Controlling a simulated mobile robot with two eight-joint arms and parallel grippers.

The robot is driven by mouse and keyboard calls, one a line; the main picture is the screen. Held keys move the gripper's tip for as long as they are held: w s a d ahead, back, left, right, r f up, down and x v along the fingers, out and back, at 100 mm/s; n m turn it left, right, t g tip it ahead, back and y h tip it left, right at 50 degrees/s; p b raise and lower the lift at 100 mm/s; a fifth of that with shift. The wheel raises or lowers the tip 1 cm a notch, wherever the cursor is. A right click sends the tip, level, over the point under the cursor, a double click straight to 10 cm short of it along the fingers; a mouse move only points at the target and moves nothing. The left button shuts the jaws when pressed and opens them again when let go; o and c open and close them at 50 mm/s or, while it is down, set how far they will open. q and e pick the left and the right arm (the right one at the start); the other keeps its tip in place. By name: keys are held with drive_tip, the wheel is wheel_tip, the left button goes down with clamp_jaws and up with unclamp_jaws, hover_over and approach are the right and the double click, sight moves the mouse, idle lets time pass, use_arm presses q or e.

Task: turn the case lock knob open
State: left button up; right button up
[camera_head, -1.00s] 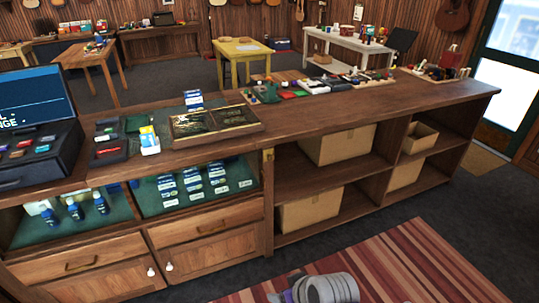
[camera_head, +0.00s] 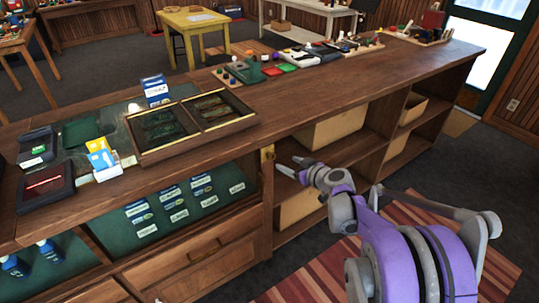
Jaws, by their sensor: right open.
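A small brass lock knob (camera_head: 268,154) sits on the upright post at the right end of the glass display case (camera_head: 180,205), just below the counter top. My right gripper (camera_head: 287,166) is just to the right of the brass knob, its two fingers apart and pointing left toward it. The jaws look empty, and a small gap shows between the fingertips and the knob. Which way the knob is turned is too small to tell. My left gripper is out of view.
The wooden counter (camera_head: 330,97) overhangs the knob. A divided wooden tray (camera_head: 192,120) and card boxes stand on it. Open shelves with cardboard boxes (camera_head: 335,128) lie behind my right arm. A striped rug (camera_head: 310,275) covers the floor in front.

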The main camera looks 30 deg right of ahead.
sight(273, 157)
drive_tip(key=x, duration=0.9)
drive_tip(key=shift+w+a+f+b, duration=0.15)
drive_tip(key=shift+w+f+b, duration=0.1)
drive_tip(key=shift+w+b, duration=0.1)
clamp_jaws()
